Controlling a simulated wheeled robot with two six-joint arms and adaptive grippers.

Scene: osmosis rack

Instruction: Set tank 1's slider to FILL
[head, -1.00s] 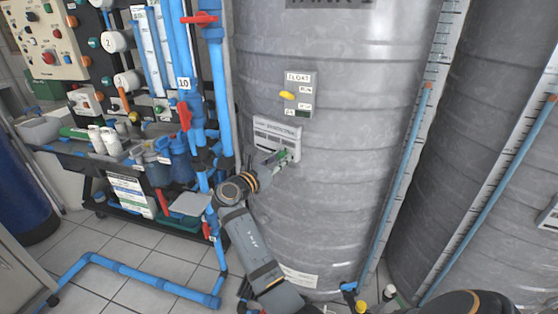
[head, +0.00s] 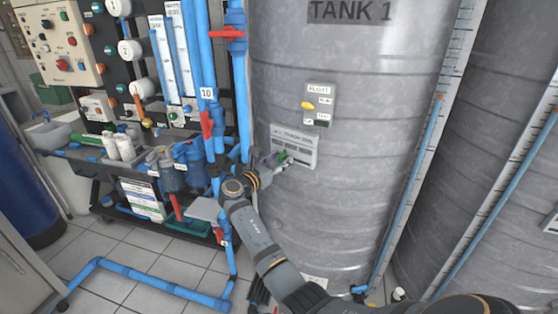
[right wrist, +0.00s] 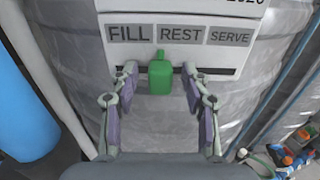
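Tank 1 (head: 400,90) is a large grey ribbed cylinder carrying a white slider panel (head: 304,150). In the right wrist view the panel (right wrist: 255,50) reads FILL, REST and SERVE from left to right above a dark slot. The green slider (right wrist: 160,78) stands below the gap between FILL and REST, by REST's left edge. My right gripper (right wrist: 159,72) is open, with one finger on each side of the slider and a visible gap on both sides. In the head view the right gripper (head: 277,160) is at the panel's lower left. My left gripper is out of view.
Above the panel is a FLOAT plate (head: 320,105) with a yellow lever (head: 308,105). Left of the tank stand blue pipes with red valve handles (head: 207,124) and an equipment rack. A level scale (head: 425,130) runs down the tank's right side.

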